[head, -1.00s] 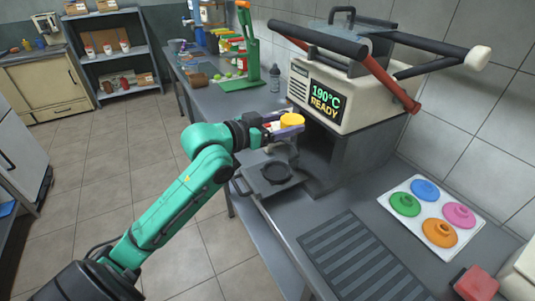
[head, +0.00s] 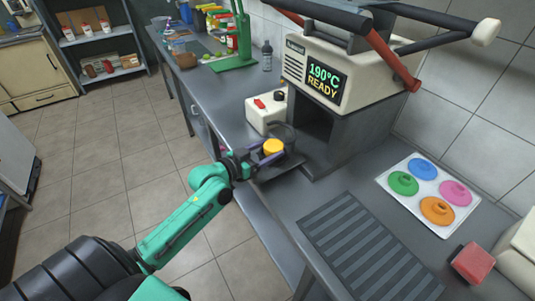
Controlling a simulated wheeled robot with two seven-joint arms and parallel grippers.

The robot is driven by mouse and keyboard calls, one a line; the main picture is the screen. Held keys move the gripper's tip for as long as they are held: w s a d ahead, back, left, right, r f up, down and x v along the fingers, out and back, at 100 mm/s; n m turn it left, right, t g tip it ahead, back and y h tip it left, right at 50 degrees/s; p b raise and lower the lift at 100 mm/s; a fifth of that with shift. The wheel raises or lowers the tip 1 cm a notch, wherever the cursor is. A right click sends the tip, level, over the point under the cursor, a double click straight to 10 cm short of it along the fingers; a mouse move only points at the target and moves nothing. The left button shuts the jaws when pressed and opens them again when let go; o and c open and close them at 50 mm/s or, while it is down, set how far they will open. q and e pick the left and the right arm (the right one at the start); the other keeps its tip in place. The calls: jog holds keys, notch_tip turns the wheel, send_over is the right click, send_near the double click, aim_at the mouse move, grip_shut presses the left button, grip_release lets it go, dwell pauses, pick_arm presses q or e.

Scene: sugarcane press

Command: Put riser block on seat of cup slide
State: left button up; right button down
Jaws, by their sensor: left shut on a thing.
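My left gripper (head: 271,153) is shut on the yellow riser block (head: 273,146), whose round top shows between the fingers. The gripper and block are over the dark grey cup slide (head: 292,164), which sticks out in front of the press opening. The slide's round seat is mostly hidden behind the gripper and block. I cannot tell whether the block touches the seat. The press (head: 330,80) stands behind, its display reading 190°C READY. My right gripper is not in view.
A white box with a red switch (head: 265,113) stands just behind the slide. A ribbed dark mat (head: 360,245) and a white tray with coloured discs (head: 407,207) lie to the right. A red block (head: 472,264) is at the lower right. A bottle (head: 267,56) and green stand (head: 240,45) are farther back.

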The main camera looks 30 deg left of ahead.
pick_arm(q)
jog(key=shift+f, duration=0.7)
jog(key=shift+a, duration=0.1)
jog(key=shift+f, duration=0.3)
jog(key=shift+s+f+b, duration=0.2)
jog(key=shift+f+b, duration=0.2)
jog(key=shift+b, duration=0.05)
jog(key=o, duration=1.2)
jog(key=shift+o, duration=1.3)
jog(key=shift+s+f, duration=0.1)
jog(key=shift+f, duration=0.1)
jog(key=shift+r, duration=0.15)
jog(key=shift+r+p, duration=0.5)
jog(key=shift+p, duration=0.05)
jog(key=v, duration=0.3)
jog(key=b+v, duration=0.1)
jog(key=v, duration=0.7)
jog(key=shift+s+a+r, duration=0.1)
jog(key=shift+s+r, duration=0.1)
jog(key=shift+r, duration=0.1)
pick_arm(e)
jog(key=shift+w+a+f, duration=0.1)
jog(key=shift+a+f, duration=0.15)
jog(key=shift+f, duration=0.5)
